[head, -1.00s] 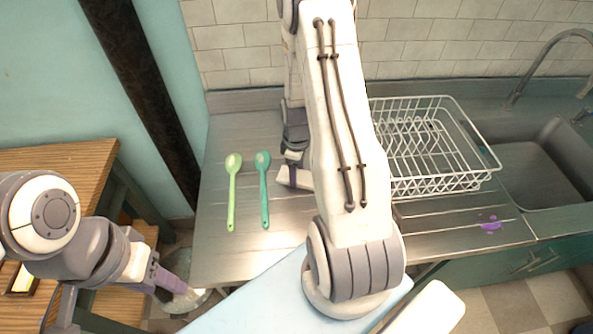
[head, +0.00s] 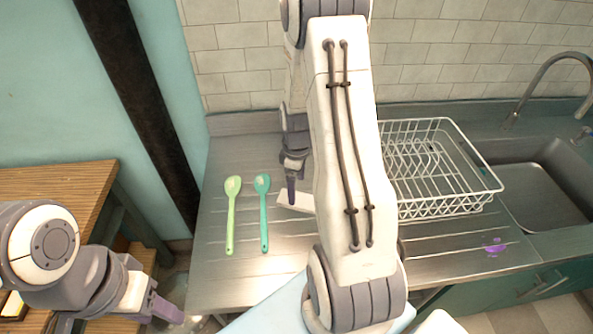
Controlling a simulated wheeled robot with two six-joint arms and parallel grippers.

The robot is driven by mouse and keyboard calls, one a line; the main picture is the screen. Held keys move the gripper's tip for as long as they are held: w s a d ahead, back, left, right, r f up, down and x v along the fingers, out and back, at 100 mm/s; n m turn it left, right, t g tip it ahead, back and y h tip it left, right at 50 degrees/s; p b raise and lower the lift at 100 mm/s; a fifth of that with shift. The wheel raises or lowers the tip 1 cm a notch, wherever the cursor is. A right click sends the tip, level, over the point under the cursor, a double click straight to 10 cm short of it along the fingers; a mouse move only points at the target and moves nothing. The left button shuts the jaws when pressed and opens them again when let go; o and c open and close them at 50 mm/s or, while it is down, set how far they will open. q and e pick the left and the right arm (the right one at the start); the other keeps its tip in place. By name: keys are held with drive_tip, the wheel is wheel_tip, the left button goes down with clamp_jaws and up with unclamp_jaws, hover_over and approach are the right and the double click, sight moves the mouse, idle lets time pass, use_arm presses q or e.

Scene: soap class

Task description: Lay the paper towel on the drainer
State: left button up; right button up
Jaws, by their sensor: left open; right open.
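A white flat piece, probably the paper towel (head: 296,202), lies on the metal counter in the head view. My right arm hides its right part. My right gripper (head: 291,196) points down over its left part and is open. I cannot tell whether the fingers touch it. The white wire drainer (head: 446,205) stands on the counter to the right of my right arm, its left edge partly hidden. My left gripper (head: 172,312) is open and empty at the lower left, away from the counter.
A light green spoon (head: 231,210) and a teal spoon (head: 263,210) lie left of the white piece. A sink (head: 545,195) with a faucet (head: 540,85) is at the right. A purple smear (head: 495,246) marks the counter in front of the drainer. A wooden table (head: 60,180) stands at the left.

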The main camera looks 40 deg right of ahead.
sight(297, 198)
wheel_tip(297, 198, up, 7)
drive_tip(key=s+a+r, duration=0.1)
drive_tip(key=a+r, duration=0.2)
drive_tip(key=a, duration=0.6)
drive_tip(key=s+a+r, duration=0.2)
drive_tip(key=a+r, duration=0.1)
drive_tip(key=a, duration=0.6)
drive_tip(key=s+a+r+y, duration=0.1)
drive_tip(key=s+a+r, duration=0.1)
drive_tip(key=s+a, duration=0.9)
drive_tip(key=s+b, duration=0.1)
drive_tip(key=s, duration=0.3)
drive_tip(key=shift+r, duration=0.35)
drive_tip(key=shift+a, duration=0.1)
